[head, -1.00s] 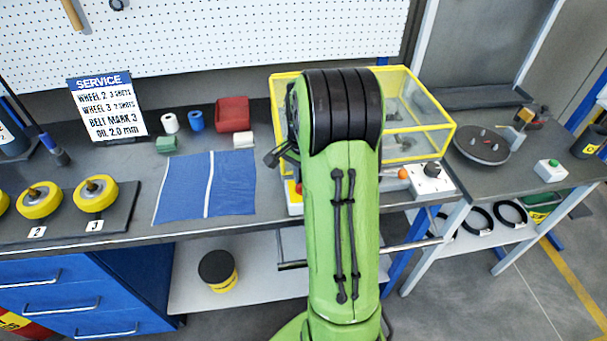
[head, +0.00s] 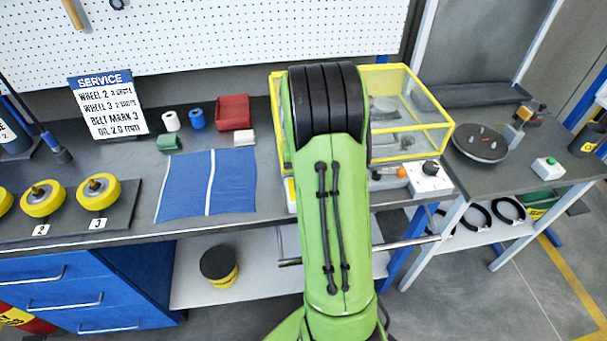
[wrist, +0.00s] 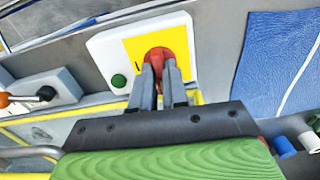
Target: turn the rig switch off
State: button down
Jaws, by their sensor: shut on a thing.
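The rig switch (wrist: 158,52) is a red rotary knob on a yellow plate, set on a white box (wrist: 105,48) with a green button (wrist: 118,81). A black mark shows on the plate just left of the knob. In the wrist view my gripper (wrist: 163,76) is shut on the red knob, its two fingers on either side of it. In the head view my green arm hides the gripper and the knob, and only a sliver of the white and yellow switch box (head: 291,195) shows at the arm's left edge.
A yellow-framed clear case (head: 410,112) stands on the bench behind my arm. A white box with a black knob (head: 430,180) and an orange-tipped lever (head: 400,172) sit to the right. A blue cloth (head: 232,182) lies flat to the left.

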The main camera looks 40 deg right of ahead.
jog(key=shift+n, duration=0.4)
jog(key=c, duration=1.1)
grip_release()
jog(key=shift+c, duration=0.2)
notch_tip(320, 180, up, 16)
jog(key=p, duration=0.3)
jog(key=shift+f, duration=0.1)
